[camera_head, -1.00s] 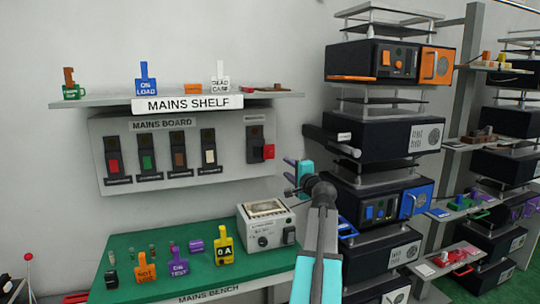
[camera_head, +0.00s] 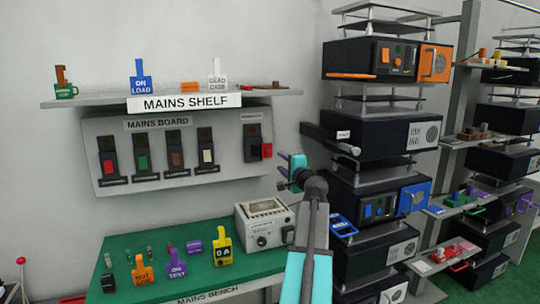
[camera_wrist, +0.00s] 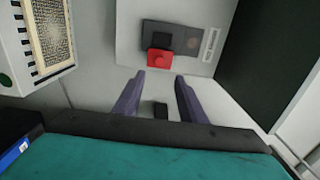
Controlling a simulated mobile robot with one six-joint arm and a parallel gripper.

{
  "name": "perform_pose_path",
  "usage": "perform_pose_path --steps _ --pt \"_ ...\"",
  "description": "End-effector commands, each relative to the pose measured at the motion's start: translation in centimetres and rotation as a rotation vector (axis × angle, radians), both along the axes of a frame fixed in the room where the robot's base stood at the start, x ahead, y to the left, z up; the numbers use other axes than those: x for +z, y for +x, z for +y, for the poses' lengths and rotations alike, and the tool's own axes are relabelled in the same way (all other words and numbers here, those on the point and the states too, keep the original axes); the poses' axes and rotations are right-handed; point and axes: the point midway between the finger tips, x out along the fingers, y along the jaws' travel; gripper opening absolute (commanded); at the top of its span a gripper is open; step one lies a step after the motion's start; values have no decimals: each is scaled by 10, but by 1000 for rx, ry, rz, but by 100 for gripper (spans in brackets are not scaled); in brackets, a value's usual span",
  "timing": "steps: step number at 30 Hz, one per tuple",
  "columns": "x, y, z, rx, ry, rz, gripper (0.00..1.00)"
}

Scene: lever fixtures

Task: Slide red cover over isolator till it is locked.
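The isolator (camera_head: 252,135) is a dark upright unit at the right end of the grey mains board. Its red cover (camera_head: 266,151) sticks out at its lower right side. In the wrist view the red cover (camera_wrist: 159,60) lies against the dark isolator plate (camera_wrist: 185,38), ahead of the fingertips. My gripper (camera_head: 283,170) is in front of and to the right of the isolator. In the wrist view my gripper (camera_wrist: 157,88) is open, with two purple fingers apart and nothing between them. The fingers appear apart from the cover.
A boxy meter (camera_head: 265,224) stands on the green bench (camera_head: 190,283) below. The mains shelf (camera_head: 260,95) overhangs the board. A rack of dark units (camera_head: 370,140) stands close on the right. Switches with red, green, brown and white covers line the board's left.

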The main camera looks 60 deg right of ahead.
Motion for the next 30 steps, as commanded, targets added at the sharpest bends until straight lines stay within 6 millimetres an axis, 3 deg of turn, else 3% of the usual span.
perform_pose_path --steps 30 --pt "2 85 -65 -1 1 -1 38"
